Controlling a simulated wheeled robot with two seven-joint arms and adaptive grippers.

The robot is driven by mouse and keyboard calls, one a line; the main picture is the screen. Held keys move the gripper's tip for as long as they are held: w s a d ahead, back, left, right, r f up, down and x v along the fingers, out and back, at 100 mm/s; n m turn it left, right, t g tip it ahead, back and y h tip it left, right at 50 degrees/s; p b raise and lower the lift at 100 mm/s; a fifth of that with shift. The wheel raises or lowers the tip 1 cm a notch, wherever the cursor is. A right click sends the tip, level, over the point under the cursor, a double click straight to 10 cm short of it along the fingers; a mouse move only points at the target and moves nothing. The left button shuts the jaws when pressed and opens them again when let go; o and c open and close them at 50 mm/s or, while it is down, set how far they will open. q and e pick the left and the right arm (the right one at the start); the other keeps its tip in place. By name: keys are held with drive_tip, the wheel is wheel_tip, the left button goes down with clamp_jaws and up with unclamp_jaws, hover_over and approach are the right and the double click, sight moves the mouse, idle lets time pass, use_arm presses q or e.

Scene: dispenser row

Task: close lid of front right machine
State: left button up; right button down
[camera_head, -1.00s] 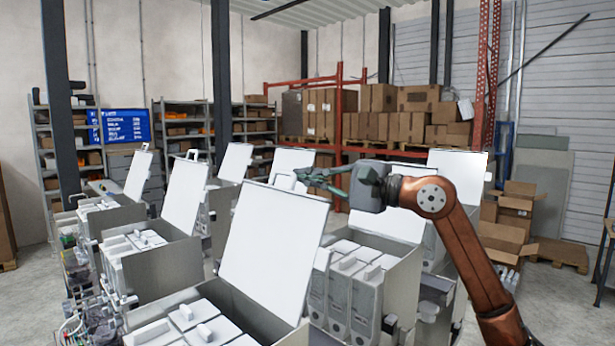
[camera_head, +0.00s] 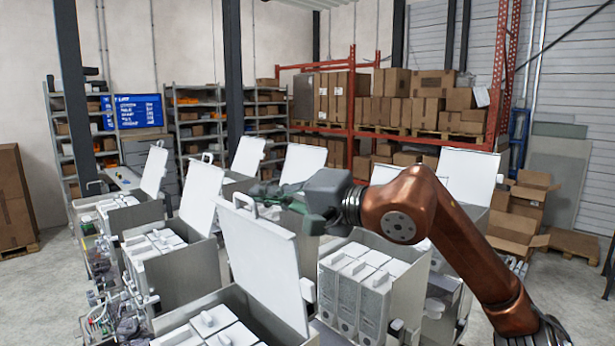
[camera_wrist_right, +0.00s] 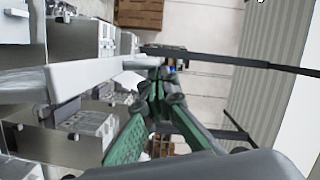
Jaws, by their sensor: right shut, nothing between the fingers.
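The nearest machine (camera_head: 285,325), at the bottom middle of the head view, has its white lid (camera_head: 262,262) raised steeply over the open box of white canisters. A loop handle (camera_head: 244,202) stands at the lid's top edge. My right gripper (camera_head: 258,190) is shut and empty, with its green fingers just behind the top edge beside the handle. I cannot tell whether they touch the lid. In the right wrist view the fingers (camera_wrist_right: 155,85) sit beside a white lid seen nearly edge-on (camera_wrist_right: 85,75). My left gripper is not in view.
Other machines with raised lids stand close behind and left, including one with a lid (camera_head: 195,195). An open box of canisters (camera_head: 365,275) stands right, under my right arm. Shelves (camera_head: 200,120) and stacked cartons (camera_head: 420,100) line the back.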

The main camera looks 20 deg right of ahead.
drive_tip(key=s+a+f+n+h+b, duration=0.1)
drive_tip(key=s+a+f+n, duration=0.35)
drive_tip(key=a, duration=0.35)
drive_tip(key=s+a+f+n+h+b, duration=0.1)
drive_tip(key=s+a+f+n+b, duration=0.15)
drive_tip(key=s+a+f, duration=0.4)
use_arm(q)
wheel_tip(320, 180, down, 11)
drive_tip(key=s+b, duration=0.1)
drive_tip(key=b, duration=0.6)
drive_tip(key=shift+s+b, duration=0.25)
drive_tip(key=shift+b, duration=0.15)
use_arm(e)
drive_tip(key=s+a+f+n+h, duration=0.1)
drive_tip(key=a+f+n, duration=0.2)
drive_tip(key=f, duration=0.4)
drive_tip(key=a+f+n+t+h, duration=0.1)
drive_tip(key=a+f+n+h, duration=0.1)
drive_tip(key=a+f, duration=0.3)
wheel_tip(320, 180, down, 3)
drive_tip(key=shift+s+a+f+n, duration=0.2)
drive_tip(key=shift+s+a+n, duration=0.15)
drive_tip(key=shift+n, duration=0.45)
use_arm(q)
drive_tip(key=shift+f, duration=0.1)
use_arm(e)
drive_tip(key=shift+f, duration=0.15)
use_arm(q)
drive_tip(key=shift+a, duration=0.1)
